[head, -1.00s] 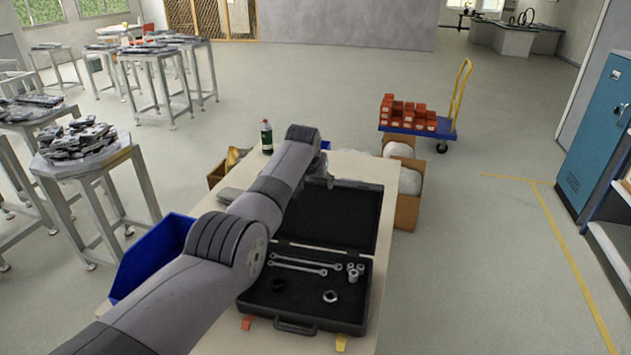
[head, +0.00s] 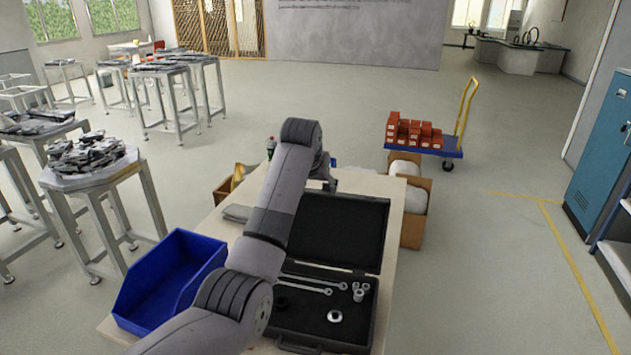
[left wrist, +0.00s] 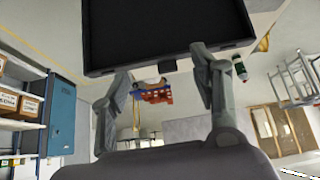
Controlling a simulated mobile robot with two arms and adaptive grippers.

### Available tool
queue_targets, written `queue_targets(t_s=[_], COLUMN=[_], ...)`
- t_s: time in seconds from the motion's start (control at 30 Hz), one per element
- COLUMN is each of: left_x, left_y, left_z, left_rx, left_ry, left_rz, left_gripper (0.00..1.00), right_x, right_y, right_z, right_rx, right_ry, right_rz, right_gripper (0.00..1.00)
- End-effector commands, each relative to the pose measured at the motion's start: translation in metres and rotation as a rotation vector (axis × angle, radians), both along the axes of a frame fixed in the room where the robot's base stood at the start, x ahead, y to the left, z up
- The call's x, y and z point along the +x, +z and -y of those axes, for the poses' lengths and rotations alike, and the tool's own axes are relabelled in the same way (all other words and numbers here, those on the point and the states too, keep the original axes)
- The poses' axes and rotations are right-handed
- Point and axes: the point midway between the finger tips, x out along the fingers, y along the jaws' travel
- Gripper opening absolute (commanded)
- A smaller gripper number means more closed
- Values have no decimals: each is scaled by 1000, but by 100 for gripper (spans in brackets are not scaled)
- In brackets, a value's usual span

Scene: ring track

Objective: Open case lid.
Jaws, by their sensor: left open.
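The black tool case (head: 366,315) lies on the light table, with wrenches, sockets and a ring in its base. Its lid (head: 345,235) is swung open, leaning back away from the base, dark inside facing up. My left arm reaches over the case's left side. My left gripper (head: 328,178) is at the lid's far edge, partly hidden by my arm. In the left wrist view the gripper (left wrist: 160,68) has its two fingers spread with nothing between them, and the lid (left wrist: 165,30) fills the top, close to the fingertips. I cannot tell if they touch. My right gripper is not in view.
A blue bin (head: 170,285) stands at the table's left. Cardboard boxes (head: 416,232) stand beyond the table's right edge. A blue cart with red boxes (head: 412,130) is farther back. The table (head: 390,262) has a narrow bare strip right of the case.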

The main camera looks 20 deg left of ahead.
Motion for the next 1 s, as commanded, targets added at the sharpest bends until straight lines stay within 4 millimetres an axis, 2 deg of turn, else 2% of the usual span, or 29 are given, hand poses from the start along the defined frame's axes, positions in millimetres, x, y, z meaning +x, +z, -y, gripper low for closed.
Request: queue_targets(t_s=[0.1,0.23,0.53,0.67,0.77,0.87,0.97,1.0], left_x=[-9,-14,-16,-18,-26,-45,-78,-95], left_y=[14,21,22,14,-16,-69,-133,-159], left_z=[1,1,1,0,-3,-9,-14,-16], left_rx=[1,1,1,1,6,16,29,35], left_ry=[-1,-1,-1,0,0,-2,-9,-14], left_rz=[3,1,-1,-6,-22,-53,-86,-100], left_gripper=[57,57,57,49,42,35,29,26], right_x=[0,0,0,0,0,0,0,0], right_y=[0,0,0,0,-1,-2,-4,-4], right_z=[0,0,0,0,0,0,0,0], right_rx=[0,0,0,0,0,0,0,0], right_ry=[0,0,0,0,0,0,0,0], right_rz=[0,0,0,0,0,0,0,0], right_gripper=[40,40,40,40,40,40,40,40])
